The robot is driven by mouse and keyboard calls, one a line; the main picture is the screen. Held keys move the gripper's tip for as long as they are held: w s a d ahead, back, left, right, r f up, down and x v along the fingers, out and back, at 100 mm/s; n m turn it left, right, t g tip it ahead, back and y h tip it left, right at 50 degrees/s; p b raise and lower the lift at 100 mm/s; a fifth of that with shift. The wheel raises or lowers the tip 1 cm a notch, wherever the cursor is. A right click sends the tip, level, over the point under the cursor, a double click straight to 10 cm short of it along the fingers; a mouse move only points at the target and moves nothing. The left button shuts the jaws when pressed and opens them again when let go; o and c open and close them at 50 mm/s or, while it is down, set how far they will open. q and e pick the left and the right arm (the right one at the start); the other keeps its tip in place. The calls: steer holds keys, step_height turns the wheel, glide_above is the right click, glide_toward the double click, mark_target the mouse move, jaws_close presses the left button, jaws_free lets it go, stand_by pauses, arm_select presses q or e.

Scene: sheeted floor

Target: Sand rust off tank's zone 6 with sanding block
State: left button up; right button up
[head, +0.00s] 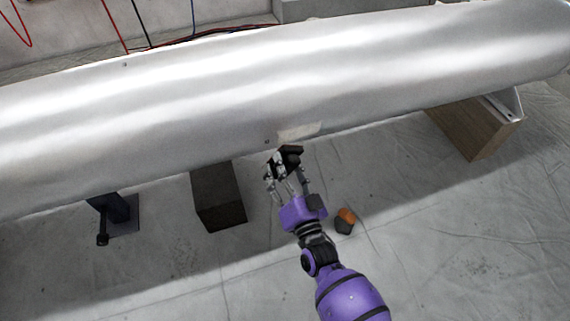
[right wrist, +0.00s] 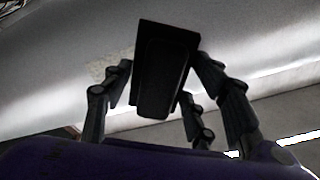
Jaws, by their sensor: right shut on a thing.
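The tank (head: 190,110) is a long silver cylinder lying across the head view. A pale, tan-tinged patch (head: 300,131) shows low on its near side; a mottled patch (right wrist: 108,68) also shows beside the block in the right wrist view. My right gripper (head: 284,168) is shut on a black sanding block (head: 290,152), held just below the pale patch. In the right wrist view the block (right wrist: 163,70) sits between the fingers, before the tank wall. I cannot tell whether it touches the tank. My left gripper is not in view.
A dark block (head: 220,200) and a black metal stand (head: 112,212) are under the tank at left. A wooden support (head: 475,128) is at right. An orange and dark object (head: 345,220) lies on the sheeted floor beside my right wrist. Cables (head: 145,25) run behind the tank.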

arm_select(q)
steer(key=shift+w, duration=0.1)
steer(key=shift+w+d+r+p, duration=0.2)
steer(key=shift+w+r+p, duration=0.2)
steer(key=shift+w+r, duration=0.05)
arm_select(e)
steer(key=shift+v, duration=1.5)
